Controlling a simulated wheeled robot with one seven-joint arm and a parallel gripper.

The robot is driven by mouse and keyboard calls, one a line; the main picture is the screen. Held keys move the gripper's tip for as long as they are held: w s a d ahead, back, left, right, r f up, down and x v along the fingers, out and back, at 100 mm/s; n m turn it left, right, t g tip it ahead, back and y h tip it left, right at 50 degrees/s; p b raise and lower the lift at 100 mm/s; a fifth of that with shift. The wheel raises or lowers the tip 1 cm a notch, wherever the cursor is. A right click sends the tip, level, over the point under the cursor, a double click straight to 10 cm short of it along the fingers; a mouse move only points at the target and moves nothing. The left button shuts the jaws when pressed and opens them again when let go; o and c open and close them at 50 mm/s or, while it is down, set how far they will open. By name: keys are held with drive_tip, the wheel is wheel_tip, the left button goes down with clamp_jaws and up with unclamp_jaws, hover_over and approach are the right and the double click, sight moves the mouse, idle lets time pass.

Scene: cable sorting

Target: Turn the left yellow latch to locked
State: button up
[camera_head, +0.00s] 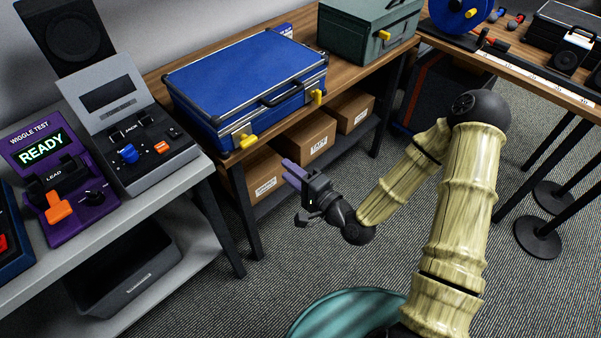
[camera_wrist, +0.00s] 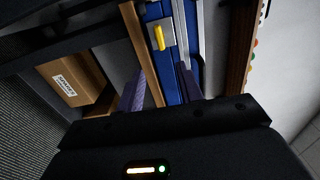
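The blue case (camera_head: 245,72) lies shut on the wooden bench. Its left yellow latch (camera_head: 247,140) is on the front face near the left corner and lies roughly level. The right yellow latch (camera_head: 317,97) stands roughly upright. My gripper (camera_head: 286,170), with purple fingers, is in front of the case, below and to the right of the left latch, apart from it. In the wrist view the open, empty fingers (camera_wrist: 157,82) point at the case. One yellow latch (camera_wrist: 158,37), seemingly the left one, shows beyond them on a metal plate.
Cardboard boxes (camera_head: 305,138) sit on the shelf under the bench. A green case (camera_head: 365,32) with a yellow latch stands to the right. Test devices (camera_head: 140,145) are on the grey table at left.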

drive_tip(key=p+v, duration=0.3)
drive_tip(key=p, duration=0.1)
drive_tip(key=shift+f, duration=0.1)
idle(0.7)
